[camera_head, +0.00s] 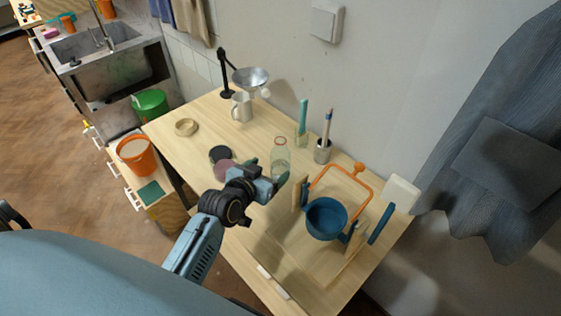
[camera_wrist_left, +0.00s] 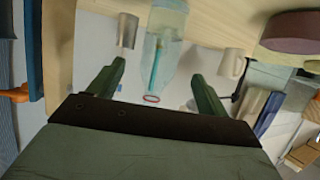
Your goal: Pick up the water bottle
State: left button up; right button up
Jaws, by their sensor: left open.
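The water bottle (camera_head: 281,158) is clear with a pale green tint and a red ring at its mouth. It stands upright on the wooden table, just beyond my left gripper (camera_head: 270,173). In the left wrist view the bottle (camera_wrist_left: 168,50) appears upside down, its red-ringed mouth pointing toward the palm. My left gripper (camera_wrist_left: 155,88) is open there, with its two dark green fingers on either side of the bottle's neck in the picture. I cannot tell whether either finger touches it. My right gripper is not in view.
A blue bowl (camera_head: 326,219) and an orange-handled frame (camera_head: 365,190) stand to the right. The table's left back is clearer.

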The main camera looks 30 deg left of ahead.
aim_at(276, 162)
pick_arm(q)
jog(key=shift+x, duration=3.95)
jog(key=shift+r, duration=0.1)
jog(key=c, duration=1.1)
jog(key=shift+c, duration=0.5)
jog(key=shift+r, duration=0.15)
